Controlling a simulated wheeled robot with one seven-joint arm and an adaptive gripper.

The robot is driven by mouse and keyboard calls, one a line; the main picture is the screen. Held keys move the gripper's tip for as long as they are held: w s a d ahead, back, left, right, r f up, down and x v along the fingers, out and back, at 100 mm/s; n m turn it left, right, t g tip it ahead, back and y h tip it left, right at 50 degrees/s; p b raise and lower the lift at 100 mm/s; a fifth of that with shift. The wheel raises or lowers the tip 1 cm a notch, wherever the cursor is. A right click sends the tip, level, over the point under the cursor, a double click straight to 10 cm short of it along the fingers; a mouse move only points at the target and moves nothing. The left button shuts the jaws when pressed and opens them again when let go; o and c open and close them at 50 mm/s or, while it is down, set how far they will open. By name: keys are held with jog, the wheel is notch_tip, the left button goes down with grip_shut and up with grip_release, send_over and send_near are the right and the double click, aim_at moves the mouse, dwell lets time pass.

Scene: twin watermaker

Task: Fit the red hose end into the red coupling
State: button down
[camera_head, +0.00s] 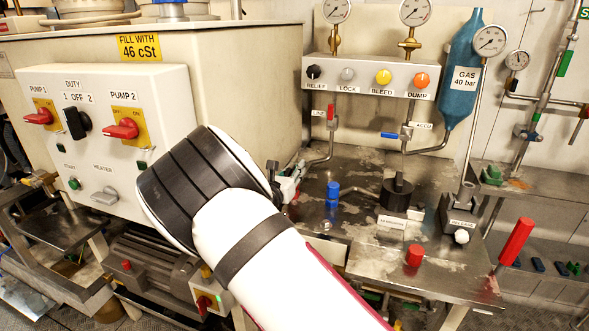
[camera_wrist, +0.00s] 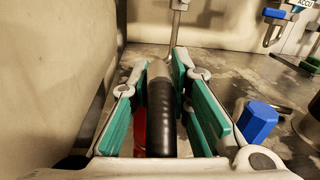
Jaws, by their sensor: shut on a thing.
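My gripper (camera_wrist: 161,80) is shut on a black cylindrical hose piece (camera_wrist: 161,115), which lies between its green-padded fingers in the wrist view. A red part (camera_wrist: 139,130) shows between the left finger and the black piece; I cannot tell whether it belongs to the hose or stands behind it. In the head view my arm hides most of the gripper, which is at the left end of the metal bench. A short red cylinder (camera_head: 415,256) stands on the front of the bench; I cannot tell if it is the red coupling. The joint between hose and coupling is not visible.
A blue fitting (camera_head: 333,190) stands right of my gripper, also in the wrist view (camera_wrist: 257,122). A beige tank wall (camera_wrist: 55,75) is close on the left. A black knob (camera_head: 397,191) and a red handle (camera_head: 516,241) are farther right. A thin vertical pipe (camera_wrist: 175,30) rises ahead.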

jog(key=shift+f, duration=0.25)
jog(key=c, duration=1.4)
grip_release()
jog(key=shift+s+a, duration=0.1)
jog(key=v, duration=1.1)
jog(key=shift+s+a, duration=0.15)
jog(key=shift+s, duration=0.2)
jog(key=shift+r, duration=0.1)
